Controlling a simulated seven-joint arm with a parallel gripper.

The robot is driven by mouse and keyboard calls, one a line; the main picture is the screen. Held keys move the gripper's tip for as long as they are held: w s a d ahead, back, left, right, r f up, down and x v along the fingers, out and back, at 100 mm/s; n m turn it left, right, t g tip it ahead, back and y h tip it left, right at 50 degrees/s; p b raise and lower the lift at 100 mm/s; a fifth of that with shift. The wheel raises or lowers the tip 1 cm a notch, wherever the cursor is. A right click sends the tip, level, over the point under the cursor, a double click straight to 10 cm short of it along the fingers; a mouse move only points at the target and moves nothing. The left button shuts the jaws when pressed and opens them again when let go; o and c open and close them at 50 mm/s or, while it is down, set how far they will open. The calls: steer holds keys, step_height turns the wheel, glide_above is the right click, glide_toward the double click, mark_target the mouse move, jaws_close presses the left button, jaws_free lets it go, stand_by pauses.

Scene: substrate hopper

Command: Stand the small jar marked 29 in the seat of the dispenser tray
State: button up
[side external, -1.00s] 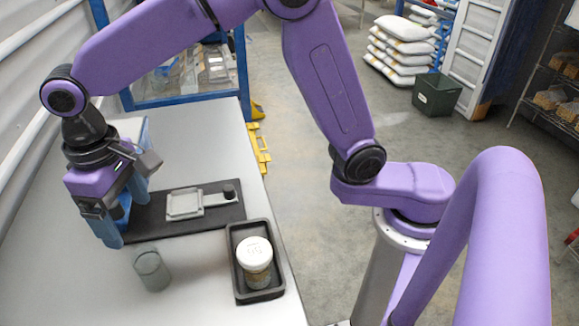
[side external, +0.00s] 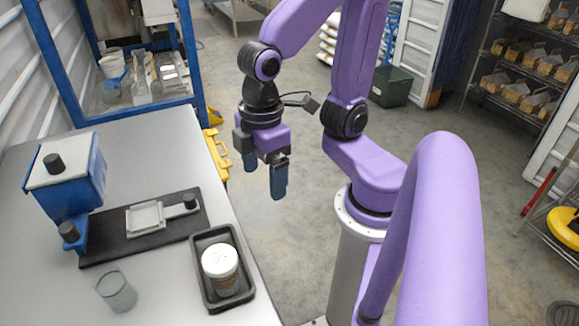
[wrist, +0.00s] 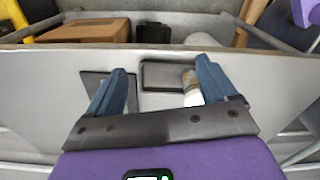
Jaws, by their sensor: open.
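A small jar with a white lid (side external: 220,261) stands upright in a black rectangular tray (side external: 247,291) at the table's right edge. Its mark cannot be read now. In the wrist view the jar (wrist: 191,88) shows beside the right finger. The dispenser has a blue hopper (side external: 72,185) with black knobs and a black base plate (side external: 105,244). On the plate lies a grey dispenser tray with a square, empty-looking seat (side external: 145,217). My gripper (side external: 265,170) is open and empty, raised beyond the table's right edge, apart from the jar. It also shows in the wrist view (wrist: 162,68).
A grey-green translucent cup (side external: 117,291) stands on the table in front of the base plate. A blue-framed case (side external: 130,60) stands behind the table. A yellow object (side external: 216,150) is by the far right edge. The table's left front is clear.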

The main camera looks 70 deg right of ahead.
steer(key=shift+n, duration=0.5)
steer(key=s+d, duration=0.2)
steer(key=s+d+f, duration=0.1)
steer(key=shift+s+d, duration=0.35)
steer(key=shift+w, duration=0.1)
